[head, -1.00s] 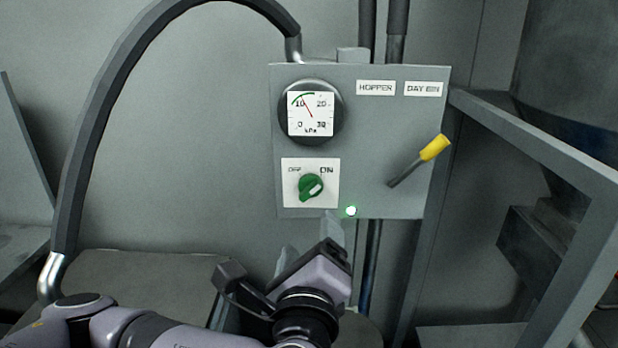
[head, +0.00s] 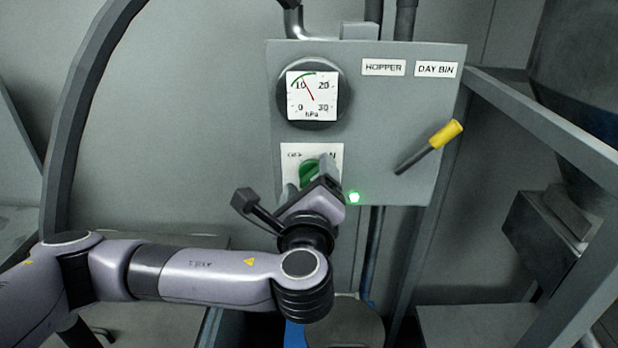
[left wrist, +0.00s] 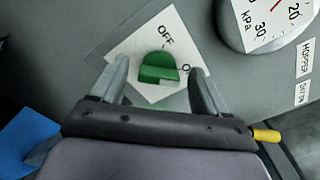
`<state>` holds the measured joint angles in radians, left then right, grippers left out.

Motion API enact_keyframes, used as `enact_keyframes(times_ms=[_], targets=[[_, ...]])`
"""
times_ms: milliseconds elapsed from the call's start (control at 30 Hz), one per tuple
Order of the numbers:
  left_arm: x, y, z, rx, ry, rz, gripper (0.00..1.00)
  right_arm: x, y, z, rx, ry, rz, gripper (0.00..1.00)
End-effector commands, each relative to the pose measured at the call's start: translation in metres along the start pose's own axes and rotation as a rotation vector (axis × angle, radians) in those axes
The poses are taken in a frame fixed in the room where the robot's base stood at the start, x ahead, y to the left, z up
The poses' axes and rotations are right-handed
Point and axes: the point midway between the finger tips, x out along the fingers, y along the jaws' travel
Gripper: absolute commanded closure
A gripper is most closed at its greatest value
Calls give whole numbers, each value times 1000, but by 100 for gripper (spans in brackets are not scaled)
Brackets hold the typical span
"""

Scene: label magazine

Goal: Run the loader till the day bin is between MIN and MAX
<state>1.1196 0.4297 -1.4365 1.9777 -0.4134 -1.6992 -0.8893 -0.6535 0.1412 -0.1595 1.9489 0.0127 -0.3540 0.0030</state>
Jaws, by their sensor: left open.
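The green selector knob (head: 308,171) sits on a white OFF/ON plate on the grey control panel (head: 400,110). My left gripper (head: 309,180) is open at the knob and partly hides it and the ON label. In the left wrist view the fingers (left wrist: 158,72) stand on either side of the knob (left wrist: 158,68), apart from it as far as I can tell. A green lamp (head: 354,197) is lit beside the plate. The lever with the yellow grip (head: 445,134) points up and right, toward the DAY BIN label (head: 436,69). My right gripper is out of view.
The round gauge (head: 313,94) above the knob has its red needle a little past 10, by the green arc. The HOPPER label (head: 383,67) is beside DAY BIN.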

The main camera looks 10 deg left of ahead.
Motion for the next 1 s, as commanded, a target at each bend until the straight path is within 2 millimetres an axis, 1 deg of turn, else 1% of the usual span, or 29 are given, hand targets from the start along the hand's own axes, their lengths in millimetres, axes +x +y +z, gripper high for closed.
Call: enact_keyframes(times_ms=[233,267,300,367,400,433,767,1000], targets=[[1,0,0,0,0,0,25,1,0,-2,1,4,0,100],[1,0,0,0,0,0,32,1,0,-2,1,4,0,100],[1,0,0,0,0,0,45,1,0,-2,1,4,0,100],[1,0,0,0,0,0,64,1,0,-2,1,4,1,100],[1,0,0,0,0,0,77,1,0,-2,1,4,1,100],[1,0,0,0,0,0,82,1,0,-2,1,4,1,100],[1,1,-1,-38,1,1,81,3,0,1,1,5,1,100],[1,4,-3,-173,1,3,81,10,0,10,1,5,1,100]])
